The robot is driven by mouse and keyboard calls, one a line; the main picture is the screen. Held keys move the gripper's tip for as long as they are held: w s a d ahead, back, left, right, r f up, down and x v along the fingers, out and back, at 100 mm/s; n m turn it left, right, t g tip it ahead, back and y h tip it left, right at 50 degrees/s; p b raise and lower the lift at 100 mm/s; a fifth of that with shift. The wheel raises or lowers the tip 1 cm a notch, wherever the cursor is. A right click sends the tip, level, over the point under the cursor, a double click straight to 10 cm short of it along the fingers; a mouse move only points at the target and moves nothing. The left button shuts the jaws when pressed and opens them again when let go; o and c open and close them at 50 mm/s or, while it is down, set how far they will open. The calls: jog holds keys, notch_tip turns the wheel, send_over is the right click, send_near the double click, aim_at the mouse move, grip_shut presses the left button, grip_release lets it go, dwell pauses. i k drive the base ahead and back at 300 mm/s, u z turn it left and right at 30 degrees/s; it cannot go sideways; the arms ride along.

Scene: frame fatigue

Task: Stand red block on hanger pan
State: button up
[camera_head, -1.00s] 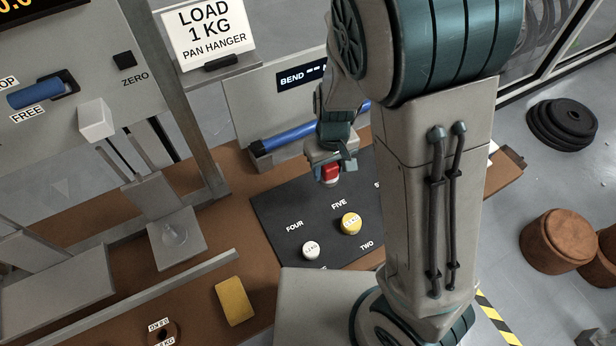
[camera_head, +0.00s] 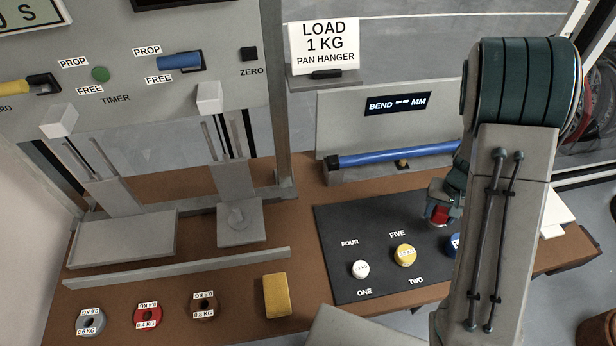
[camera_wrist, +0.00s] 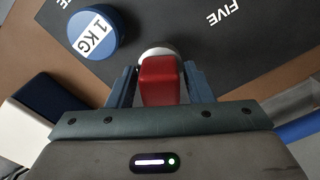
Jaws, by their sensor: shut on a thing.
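My gripper (camera_head: 441,196) is shut on a red block (camera_wrist: 160,80), with one finger on each side of it in the wrist view. The red block also shows in the head view (camera_head: 440,214), over the back right part of the dark mat (camera_head: 335,225). A pale round piece (camera_wrist: 158,52) shows just beyond the block's end in the wrist view; I cannot tell whether they touch. A sign (camera_head: 324,48) reads LOAD 1 KG PAN HANGER. I cannot tell for sure which part is the hanger pan.
White (camera_head: 360,269), yellow (camera_head: 404,255) and blue (camera_wrist: 93,34) weights stand on the mat. A blue bar (camera_head: 395,154) lies behind it. A yellow block (camera_head: 276,296) and ring weights (camera_head: 147,316) lie at the front left. Grey plates (camera_head: 125,240) stand left.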

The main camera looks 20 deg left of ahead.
aim_at(148, 244)
jog(key=k, duration=0.8)
jog(key=z, duration=2.25)
jog(key=k, duration=1.2)
jog(key=u, duration=2.3)
